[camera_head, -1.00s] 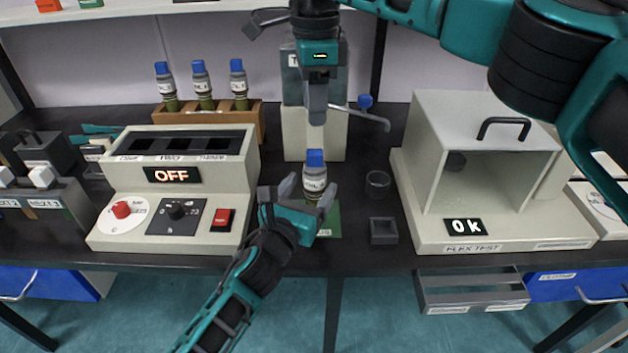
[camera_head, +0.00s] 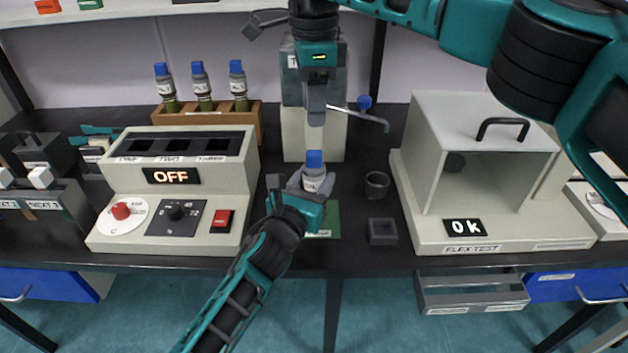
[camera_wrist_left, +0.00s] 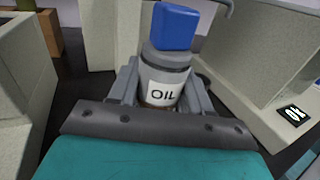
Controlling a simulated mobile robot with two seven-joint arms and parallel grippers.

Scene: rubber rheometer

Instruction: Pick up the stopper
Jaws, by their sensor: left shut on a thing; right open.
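A grey-topped bottle labelled OIL (camera_head: 313,184) stands upright near the middle of the bench, and also shows in the left wrist view (camera_wrist_left: 163,88). A blue block-shaped stopper (camera_head: 314,160) sits on its top, large in the left wrist view (camera_wrist_left: 174,26). My left gripper (camera_head: 311,187) is shut on the bottle's body, below the stopper. The bottle's base is hidden behind this gripper. My right gripper (camera_head: 317,117) points down above and behind the bottle, apart from the stopper. It is open and empty, seen nearly edge-on.
A rack (camera_head: 208,119) of several blue-capped bottles stands behind the OFF machine (camera_head: 178,218). A dispenser (camera_head: 297,130) with a side arm is behind my right gripper. A round cup (camera_head: 376,185), a square tray (camera_head: 383,231) and the flex tester (camera_head: 480,246) are right. A green mat (camera_head: 328,232) lies below.

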